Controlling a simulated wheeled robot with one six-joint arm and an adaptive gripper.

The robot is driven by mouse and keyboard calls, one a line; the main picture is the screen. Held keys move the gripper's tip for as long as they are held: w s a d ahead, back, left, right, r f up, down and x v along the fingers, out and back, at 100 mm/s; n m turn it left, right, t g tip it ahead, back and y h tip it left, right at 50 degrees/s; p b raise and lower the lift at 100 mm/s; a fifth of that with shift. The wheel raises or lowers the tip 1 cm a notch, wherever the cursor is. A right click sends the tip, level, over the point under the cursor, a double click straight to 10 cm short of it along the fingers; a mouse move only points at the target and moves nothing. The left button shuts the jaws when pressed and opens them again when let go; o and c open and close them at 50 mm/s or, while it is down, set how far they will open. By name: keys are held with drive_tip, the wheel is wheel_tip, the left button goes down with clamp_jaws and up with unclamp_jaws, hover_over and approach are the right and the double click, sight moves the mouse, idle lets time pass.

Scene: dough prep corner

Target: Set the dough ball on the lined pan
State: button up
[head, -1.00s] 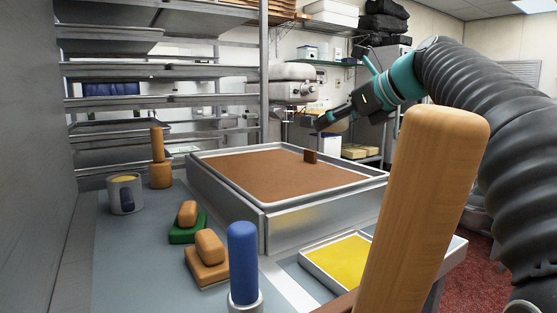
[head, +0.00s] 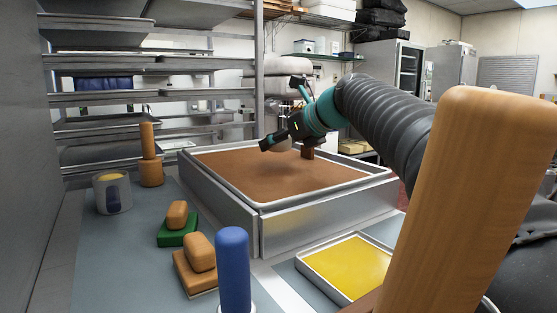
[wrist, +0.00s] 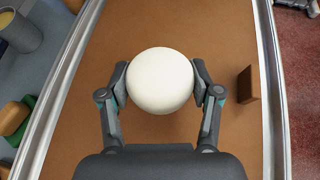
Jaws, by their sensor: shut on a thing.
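The dough ball (wrist: 160,80) is round and cream-white. In the wrist view my gripper (wrist: 160,78) is shut on it, one finger on each side. The lined pan has a brown liner (head: 265,185) and a pale metal rim; the liner also fills most of the wrist view (wrist: 232,130). In the head view my gripper (head: 278,143) is over the far part of the pan, its fingers angled down to the left. The ball (head: 284,149) is mostly hidden there by the fingers. I cannot tell the gap between ball and liner.
A small brown upright block (head: 308,153) stands at the pan's far right, right of the ball in the wrist view (wrist: 247,85). A tray with a yellow surface (head: 350,265) lies in front. A blue-handled tool (head: 233,265) and wooden tools stand left. Most of the liner is clear.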

drive_tip(key=shift+f+b, duration=0.6)
drive_tip(key=shift+f, duration=1.4)
drive_tip(key=o, duration=1.2)
drive_tip(key=v, duration=1.2)
